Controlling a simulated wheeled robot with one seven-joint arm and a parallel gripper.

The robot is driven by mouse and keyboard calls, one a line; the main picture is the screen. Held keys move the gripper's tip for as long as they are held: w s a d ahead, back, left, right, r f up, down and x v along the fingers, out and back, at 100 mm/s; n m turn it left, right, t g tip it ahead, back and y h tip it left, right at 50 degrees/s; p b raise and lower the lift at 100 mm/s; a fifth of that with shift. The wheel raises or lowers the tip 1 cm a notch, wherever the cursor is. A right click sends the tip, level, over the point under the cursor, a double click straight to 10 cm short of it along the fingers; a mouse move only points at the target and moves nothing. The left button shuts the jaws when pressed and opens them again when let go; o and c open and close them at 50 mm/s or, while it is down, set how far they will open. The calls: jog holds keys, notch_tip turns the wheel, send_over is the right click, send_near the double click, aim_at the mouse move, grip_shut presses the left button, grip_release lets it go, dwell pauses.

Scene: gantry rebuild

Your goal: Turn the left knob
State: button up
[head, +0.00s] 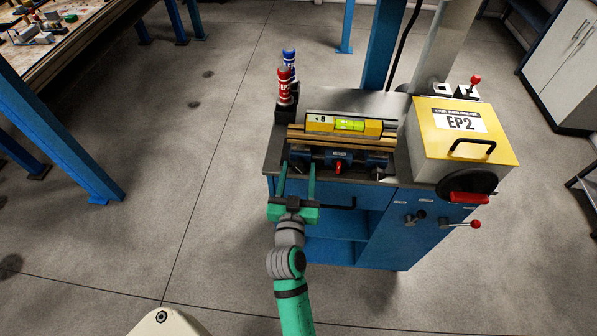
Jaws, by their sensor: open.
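A blue and dark clamp-like fixture (341,160) sits on the bench top, with a small red part at its middle. Its dark left end lies between or just beyond the fingertips of my gripper (298,169). The green gripper is open, its two fingers apart and pointing away from me; I cannot tell whether they touch anything. Which part is the left knob is not clear. On the blue cabinet front is a small dark knob (415,217), with a red-tipped lever (460,223) to its right. My gripper is well left of these.
A yellow level (344,124) rests behind the fixture. Red (285,85) and blue (290,62) bottles stand at the back left. A yellow-topped EP2 box (458,120) with a black handwheel (466,186) stands right.

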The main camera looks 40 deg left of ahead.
jog(key=c, duration=1)
jog(key=shift+n, duration=0.4)
jog(key=shift+s+a+n, duration=0.1)
jog(key=shift+n, duration=2.6)
jog(key=o, duration=1)
